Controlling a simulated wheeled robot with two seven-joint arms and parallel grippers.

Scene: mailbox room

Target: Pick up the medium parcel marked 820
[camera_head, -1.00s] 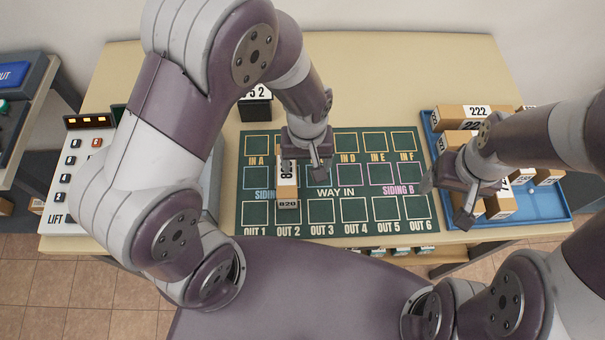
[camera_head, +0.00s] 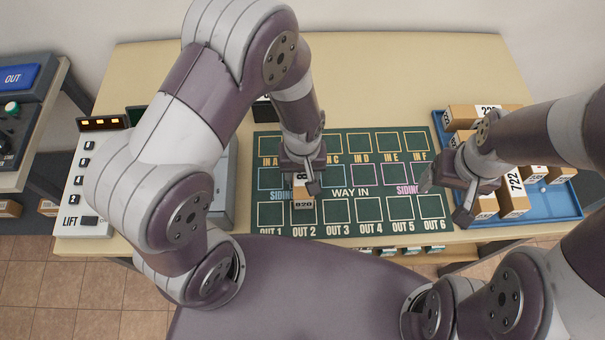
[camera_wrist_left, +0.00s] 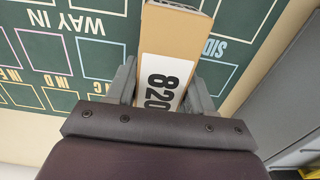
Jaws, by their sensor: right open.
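The medium parcel marked 820 (camera_head: 303,204) is a brown box with white labels. It lies on the green mat (camera_head: 345,228) above the OUT 2 cell, its 820 end towards me. My left gripper (camera_head: 313,188) is over the parcel and hides part of its top in the head view. In the left wrist view the parcel (camera_wrist_left: 175,40) lies between the two fingers of the left gripper (camera_wrist_left: 164,75), one close along each side. I cannot tell whether they touch it. My right gripper (camera_head: 446,200) is open and empty by the blue tray's left edge.
The blue tray (camera_head: 548,212) at the right holds several brown parcels, including one marked 722 (camera_head: 513,193). A LIFT panel (camera_head: 88,190) with buttons stands at the left. A dark block (camera_head: 262,110) is partly hidden behind my left arm. The table's back (camera_head: 400,75) is clear.

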